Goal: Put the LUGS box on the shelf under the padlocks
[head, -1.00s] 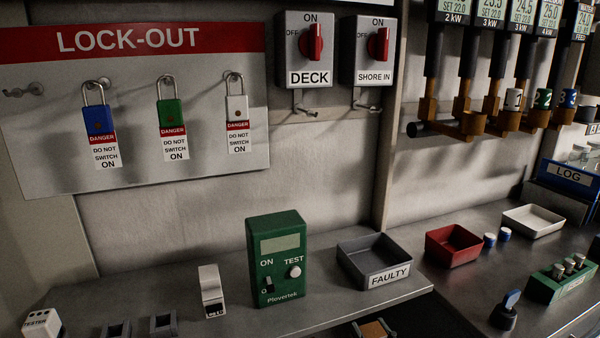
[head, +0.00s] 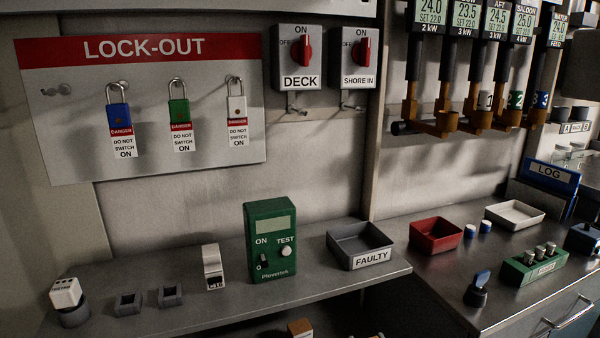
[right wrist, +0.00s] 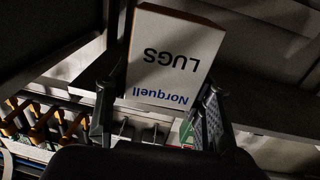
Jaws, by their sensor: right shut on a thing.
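The white LUGS box (right wrist: 172,55), with "Norquell" in blue on it, shows upside down in the right wrist view. My right gripper (right wrist: 160,88) is shut on it, one dark finger at each side. Blue (head: 119,117), green (head: 180,112) and white (head: 236,108) padlocks with danger tags hang on the LOCK-OUT board (head: 80,165). Below the board runs a grey shelf (head: 215,308). A small tan block (head: 300,328) shows at the bottom edge of the head view; I cannot tell what it is. Neither gripper shows in the head view.
The shelf holds a white tester (head: 67,293) on a dark round base, two small grey holders (head: 128,304), a white breaker (head: 212,266), a green Plovertek unit (head: 270,240) and a grey FAULTY tray (head: 345,261). A red tray (head: 436,246) stands further right.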

